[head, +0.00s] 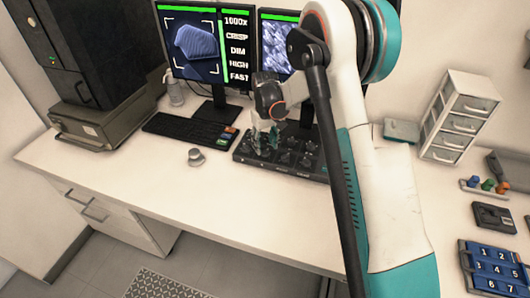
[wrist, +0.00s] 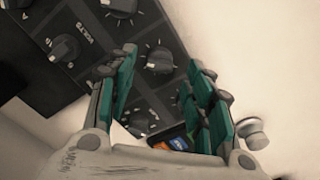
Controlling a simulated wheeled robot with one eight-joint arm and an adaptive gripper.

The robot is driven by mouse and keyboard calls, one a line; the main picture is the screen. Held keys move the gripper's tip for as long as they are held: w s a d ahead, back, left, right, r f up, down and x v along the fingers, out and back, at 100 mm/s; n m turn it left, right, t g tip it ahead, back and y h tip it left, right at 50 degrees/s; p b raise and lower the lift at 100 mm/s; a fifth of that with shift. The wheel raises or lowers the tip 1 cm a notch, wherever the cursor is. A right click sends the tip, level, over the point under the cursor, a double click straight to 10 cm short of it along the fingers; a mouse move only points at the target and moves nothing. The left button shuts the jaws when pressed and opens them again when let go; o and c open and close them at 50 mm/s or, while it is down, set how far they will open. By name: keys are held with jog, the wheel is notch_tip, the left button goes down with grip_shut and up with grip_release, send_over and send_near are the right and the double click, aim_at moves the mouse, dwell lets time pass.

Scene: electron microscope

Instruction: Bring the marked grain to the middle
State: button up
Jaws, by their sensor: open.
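The left monitor (head: 190,76) shows a pale ridged grain (head: 195,45) inside white corner brackets, with green bars and the words 1000x, CRISP, DIM, HIGH and FAST beside it. The right monitor (head: 278,48) shows a bluish grainy texture and is partly hidden by my arm. The black control panel (head: 240,154) with several knobs lies on the desk in front of the monitors. My gripper (head: 262,142) is open over the panel's left part. In the wrist view, a black knob (wrist: 159,60) shows between or just beyond my open fingertips (wrist: 163,62); contact cannot be told.
A black keyboard (head: 190,130) lies left of the panel. A small grey round piece (head: 196,157) stands on the desk in front. A drawer unit (head: 458,118), colored pegs (head: 487,184) and a blue numbered tray (head: 494,268) are at right. The front desk is mostly clear.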

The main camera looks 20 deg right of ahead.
aim_at(265, 150)
jog(key=shift+f+b, duration=0.35)
jog(key=shift+f, duration=1.3)
jog(key=c, duration=1.1)
jog(key=shift+m, duration=1.3)
jog(key=o, duration=1.1)
